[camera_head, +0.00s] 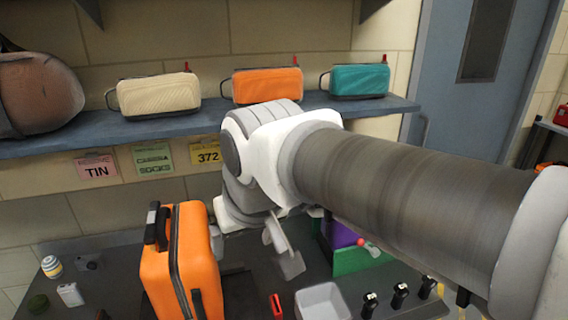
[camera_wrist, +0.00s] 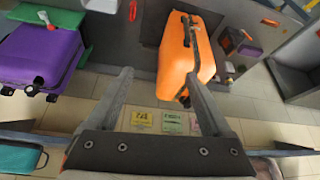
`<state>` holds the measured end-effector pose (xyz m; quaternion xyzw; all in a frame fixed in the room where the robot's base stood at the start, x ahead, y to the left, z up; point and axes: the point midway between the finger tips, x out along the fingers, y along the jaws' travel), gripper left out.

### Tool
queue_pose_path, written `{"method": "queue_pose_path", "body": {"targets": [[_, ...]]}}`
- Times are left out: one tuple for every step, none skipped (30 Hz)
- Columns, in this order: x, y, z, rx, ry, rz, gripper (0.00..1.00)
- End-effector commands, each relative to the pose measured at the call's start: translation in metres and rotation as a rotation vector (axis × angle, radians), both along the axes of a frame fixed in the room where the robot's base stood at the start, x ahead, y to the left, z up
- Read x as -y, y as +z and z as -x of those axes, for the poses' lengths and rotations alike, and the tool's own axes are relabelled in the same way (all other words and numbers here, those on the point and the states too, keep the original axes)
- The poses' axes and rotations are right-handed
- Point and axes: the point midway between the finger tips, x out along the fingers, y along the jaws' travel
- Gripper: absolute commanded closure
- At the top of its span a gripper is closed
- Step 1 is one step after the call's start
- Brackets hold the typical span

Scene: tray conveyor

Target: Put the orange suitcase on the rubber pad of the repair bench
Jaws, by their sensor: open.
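The orange suitcase (camera_head: 182,265) stands upright on the dark bench top at the lower left of the head view, with black trim and a black handle. It also shows at the top middle of the wrist view (camera_wrist: 178,55), beyond my fingertips. A darker rectangle (camera_head: 238,292) beside the suitcase may be the rubber pad; the suitcase and my arm hide part of it, so I cannot tell whether the suitcase touches it. My gripper (camera_head: 284,252) is right of the suitcase, above the bench. In the wrist view its fingers (camera_wrist: 160,78) are spread, with nothing between them.
A shelf (camera_head: 200,124) behind holds cream (camera_head: 158,94), orange (camera_head: 267,84) and teal (camera_head: 359,80) bags. A purple suitcase (camera_wrist: 42,52) is near something green.

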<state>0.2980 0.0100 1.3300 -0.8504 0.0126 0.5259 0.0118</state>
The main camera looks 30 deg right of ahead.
Motion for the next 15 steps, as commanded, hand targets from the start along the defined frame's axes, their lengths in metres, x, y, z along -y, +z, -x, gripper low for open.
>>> {"method": "queue_pose_path", "body": {"targets": [[0.004,-0.006,0.015,0.011,0.003,0.001,0.16],[0.006,-0.01,0.022,0.014,0.01,0.003,0.16],[0.007,-0.014,0.03,0.019,0.014,0.003,0.16],[0.008,-0.017,0.035,0.022,0.019,0.003,0.16],[0.009,-0.02,0.04,0.023,0.022,0.004,0.16],[0.01,-0.023,0.044,0.026,0.027,0.005,0.16],[0.01,-0.025,0.047,0.027,0.029,0.007,0.16],[0.01,-0.026,0.049,0.028,0.03,0.007,0.16],[0.011,-0.027,0.051,0.029,0.032,0.007,0.16],[0.011,-0.028,0.052,0.029,0.033,0.008,0.16],[0.011,-0.029,0.053,0.029,0.033,0.008,0.16],[0.011,-0.029,0.053,0.029,0.034,0.008,0.16],[0.011,-0.029,0.053,0.029,0.034,0.008,0.16],[0.011,-0.029,0.053,0.029,0.035,0.007,0.16],[0.011,-0.029,0.053,0.028,0.035,0.007,0.16]]}}
